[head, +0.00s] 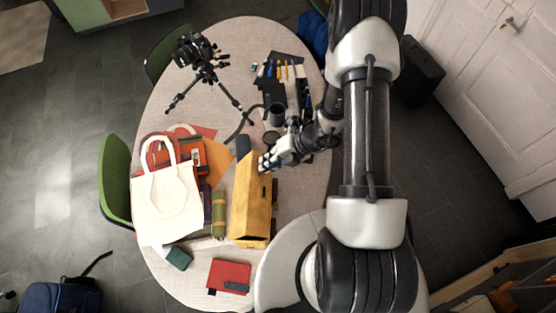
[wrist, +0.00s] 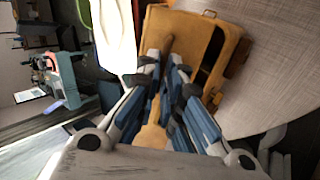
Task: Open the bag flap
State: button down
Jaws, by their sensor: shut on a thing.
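The tan-yellow bag (head: 250,205) lies on the table, right of its middle, with its long side running toward the front edge. In the wrist view the bag (wrist: 185,35) is ahead of the fingers, and a dark gap shows along its right side. My gripper (head: 266,163) is at the bag's far end. In the wrist view my gripper (wrist: 165,68) is shut on the bag flap, and tan leather shows between the fingers. The fingers hide much of the flap, so I cannot tell how far it is lifted.
A white tote (head: 168,205) and an olive roll (head: 219,208) lie left of the bag. A red notebook (head: 229,276) lies near the front edge. A camera tripod (head: 205,70) stands at the back left. Bare table shows at right.

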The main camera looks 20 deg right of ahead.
aim_at(251, 166)
jog(key=a+r+h+p, duration=0.1)
jog(key=w+a+r+h+p, duration=0.1)
jog(key=a, duration=0.1)
jog(key=w+a+r+g+h+p, duration=0.1)
jog(key=a, duration=0.1)
jog(key=shift+a+r, duration=0.1)
jog(key=shift+r, duration=0.2)
jog(key=a, duration=0.1)
jog(key=w+a+p, duration=0.1)
jog(key=a, duration=0.1)
jog(key=w+a, duration=0.1)
jog(key=shift+a+r+p, duration=0.25)
jog(key=shift+r+p, duration=0.1)
dwell(0.4)
jog(key=c, duration=1.8)
grip_release()
jog(key=shift+d+r, duration=0.1)
